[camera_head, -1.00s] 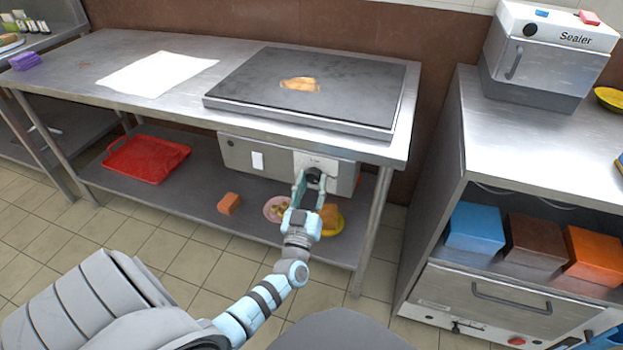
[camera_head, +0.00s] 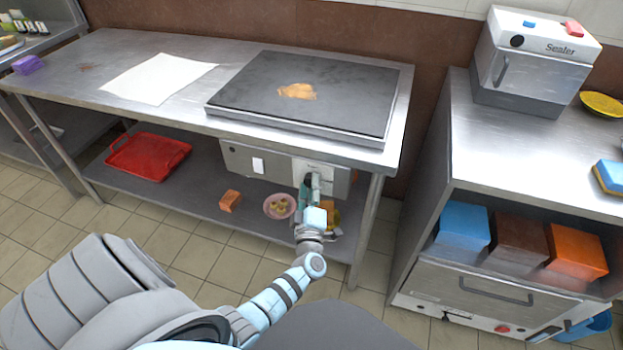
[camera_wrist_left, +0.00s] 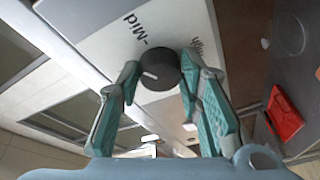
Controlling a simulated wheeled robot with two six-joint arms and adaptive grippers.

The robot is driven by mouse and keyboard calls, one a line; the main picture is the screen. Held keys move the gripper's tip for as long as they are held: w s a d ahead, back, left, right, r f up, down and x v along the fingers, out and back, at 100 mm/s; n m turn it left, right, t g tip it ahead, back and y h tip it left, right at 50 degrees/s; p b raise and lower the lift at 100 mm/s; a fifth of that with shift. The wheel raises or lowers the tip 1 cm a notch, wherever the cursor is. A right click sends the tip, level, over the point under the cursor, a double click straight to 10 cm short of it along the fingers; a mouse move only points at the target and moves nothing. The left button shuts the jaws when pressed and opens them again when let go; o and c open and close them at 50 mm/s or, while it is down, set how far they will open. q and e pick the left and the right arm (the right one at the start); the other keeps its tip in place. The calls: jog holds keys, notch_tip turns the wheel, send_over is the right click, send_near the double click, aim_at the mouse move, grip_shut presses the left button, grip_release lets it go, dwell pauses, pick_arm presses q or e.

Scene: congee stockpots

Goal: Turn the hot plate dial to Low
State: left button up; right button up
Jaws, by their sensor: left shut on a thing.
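The hot plate (camera_head: 350,82) sits on the steel table, with a brown patch on its dark top. Its control box (camera_head: 236,160) hangs under the table's front edge, with a white dial panel. The round black dial (camera_wrist_left: 160,72) has a white pointer mark, which points to the left in the left wrist view. The words Mid and High show on the panel there; I see no Low label. My left gripper (camera_head: 309,182) is shut on the dial, with one finger (camera_wrist_left: 130,82) on each side of it. My right gripper is not in view.
Below, the shelf (camera_head: 200,190) holds a red tray (camera_head: 148,158), an orange block (camera_head: 229,200), a pink bowl (camera_head: 279,207) and a partly hidden yellow item. A table leg (camera_head: 366,230) stands right of my gripper. A sealer (camera_head: 535,60) stands on the right counter.

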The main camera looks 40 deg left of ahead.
pick_arm(q)
jog(key=n+h+p, duration=0.1)
jog(key=n+p, duration=0.1)
jog(key=n, duration=0.1)
jog(key=n+g+h+p, duration=0.1)
jog(key=n+p, duration=0.1)
jog(key=n, duration=0.1)
jog(key=r+n+g+p, duration=0.1)
jog(key=n+p, duration=0.2)
jog(key=n, duration=0.1)
jog(key=shift+a+h, duration=0.1)
jog(key=shift+h, duration=0.3)
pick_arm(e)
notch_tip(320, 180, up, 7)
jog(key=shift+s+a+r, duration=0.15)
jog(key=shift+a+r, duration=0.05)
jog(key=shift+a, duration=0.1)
pick_arm(q)
jog(key=shift+n, duration=0.3)
jog(key=o, duration=1.2)
jog(key=shift+f, duration=0.1)
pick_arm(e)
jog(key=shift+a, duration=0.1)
pick_arm(q)
jog(key=v, duration=1.2)
